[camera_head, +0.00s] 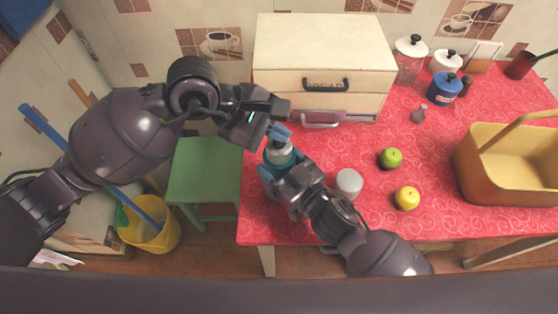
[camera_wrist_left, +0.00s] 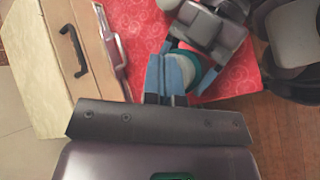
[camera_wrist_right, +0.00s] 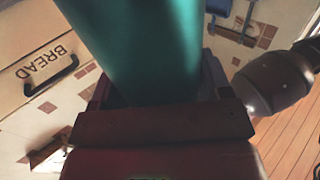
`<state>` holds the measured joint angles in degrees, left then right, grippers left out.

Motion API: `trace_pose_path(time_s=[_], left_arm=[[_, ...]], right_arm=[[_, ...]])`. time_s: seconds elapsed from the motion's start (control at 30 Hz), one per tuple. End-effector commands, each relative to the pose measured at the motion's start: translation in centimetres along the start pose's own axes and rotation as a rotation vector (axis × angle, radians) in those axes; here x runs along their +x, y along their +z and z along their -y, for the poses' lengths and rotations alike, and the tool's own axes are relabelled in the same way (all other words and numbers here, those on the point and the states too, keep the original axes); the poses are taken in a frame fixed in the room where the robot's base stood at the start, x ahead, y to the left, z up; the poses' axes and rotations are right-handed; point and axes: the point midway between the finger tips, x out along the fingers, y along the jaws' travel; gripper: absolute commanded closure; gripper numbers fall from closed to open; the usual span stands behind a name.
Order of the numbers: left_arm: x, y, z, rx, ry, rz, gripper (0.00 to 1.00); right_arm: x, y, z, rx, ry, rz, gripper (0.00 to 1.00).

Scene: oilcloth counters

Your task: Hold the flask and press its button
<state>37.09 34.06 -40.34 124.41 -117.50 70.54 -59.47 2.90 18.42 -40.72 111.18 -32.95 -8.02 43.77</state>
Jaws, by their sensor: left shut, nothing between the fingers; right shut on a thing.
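The teal flask (camera_head: 267,173) with a grey top stands near the left edge of the red counter. My right gripper (camera_head: 283,180) is shut on its body; in the right wrist view the teal body (camera_wrist_right: 140,45) rises between the fingers. My left gripper (camera_head: 279,133) is shut and empty, its blue fingertips at the top of the flask. In the left wrist view the shut fingers (camera_wrist_left: 167,77) overlap the flask's top (camera_wrist_left: 197,72). The button is hidden behind them, and I cannot tell whether they touch it.
A cream bread box (camera_head: 322,60) stands close behind. A white cylinder (camera_head: 349,183), a green apple (camera_head: 390,158) and a yellow fruit (camera_head: 406,198) lie to the right. A yellow basket (camera_head: 480,180) is at far right. A green stool (camera_head: 204,170) stands left of the counter.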

Motion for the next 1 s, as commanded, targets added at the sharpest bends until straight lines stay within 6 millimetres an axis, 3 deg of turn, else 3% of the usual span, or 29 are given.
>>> trace_pose_path(time_s=[0.43,1.0], left_arm=[[-0.5,0.4,-0.4,0.002,0.002,0.0,1.0],[-3.7,2.7,-2.7,0.003,0.002,0.0,1.0]], right_arm=[[0.0,0.0,0.0,0.001,0.0,0.0,0.75],[0.0,0.0,0.0,0.001,0.0,0.0,0.75]])
